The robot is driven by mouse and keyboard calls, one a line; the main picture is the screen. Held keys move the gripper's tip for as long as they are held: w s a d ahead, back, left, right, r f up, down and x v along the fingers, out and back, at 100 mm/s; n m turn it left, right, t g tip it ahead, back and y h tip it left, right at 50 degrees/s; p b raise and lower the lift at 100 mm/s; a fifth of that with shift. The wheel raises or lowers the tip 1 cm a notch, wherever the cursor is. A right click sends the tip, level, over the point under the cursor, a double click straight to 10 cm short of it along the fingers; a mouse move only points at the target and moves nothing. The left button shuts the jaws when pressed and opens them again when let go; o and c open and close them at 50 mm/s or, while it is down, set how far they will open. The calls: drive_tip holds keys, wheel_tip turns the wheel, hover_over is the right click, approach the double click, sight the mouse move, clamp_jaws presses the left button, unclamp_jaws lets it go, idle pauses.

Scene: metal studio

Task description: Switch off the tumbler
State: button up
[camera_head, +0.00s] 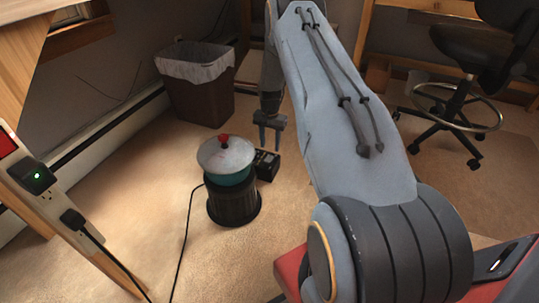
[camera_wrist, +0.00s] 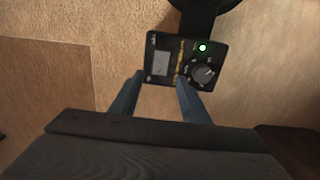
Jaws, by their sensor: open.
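The tumbler stands on the floor, with a black ribbed base (camera_head: 234,205), a teal bowl and a pale lid (camera_head: 226,154) with a red knob. Its black control box (camera_head: 266,165) sits at its right side. In the wrist view the control box (camera_wrist: 184,62) shows a lit green light (camera_wrist: 203,47), a round dark knob (camera_wrist: 204,73) and a grey rectangular panel. My gripper (camera_head: 270,142) points down above the control box. In the wrist view my gripper (camera_wrist: 158,77) is open and empty, its right fingertip near the box's lower edge; contact cannot be told.
A wooden post (camera_head: 62,222) at left carries outlets, a black adapter (camera_head: 33,177) with a green light and a plugged-in cord. The black cord (camera_head: 184,240) crosses the carpet from the tumbler. A lined bin (camera_head: 197,90) stands behind, a wheeled chair (camera_head: 462,105) at right.

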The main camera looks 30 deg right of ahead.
sight(270, 157)
wheel_tip(270, 157, down, 5)
drive_tip(key=shift+f+b, duration=0.2)
drive_tip(key=shift+b, duration=0.85)
drive_tip(key=c, duration=1.1)
drive_tip(key=shift+o, duration=0.2)
drive_tip(key=p, duration=0.1)
drive_tip(key=h+p, duration=0.1)
drive_tip(key=shift+s+a+r+t+p, duration=0.15)
drive_tip(key=shift+s+r+t+p, duration=0.15)
drive_tip(key=shift+p, duration=0.1)
drive_tip(key=shift+f+t+h+p, duration=0.1)
drive_tip(key=shift+t+h+p, duration=0.4)
drive_tip(key=shift+p, duration=0.7)
drive_tip(key=shift+f, duration=0.1)
drive_tip(key=o, duration=1.1)
drive_tip(key=shift+s, duration=0.1)
drive_tip(key=shift+c, duration=0.2)
drive_tip(key=shift+a, duration=0.15)
drive_tip(key=p+v, duration=0.3)
drive_tip(key=v, duration=0.5)
drive_tip(key=shift+a+p, duration=0.15)
drive_tip(key=shift+p, duration=0.15)
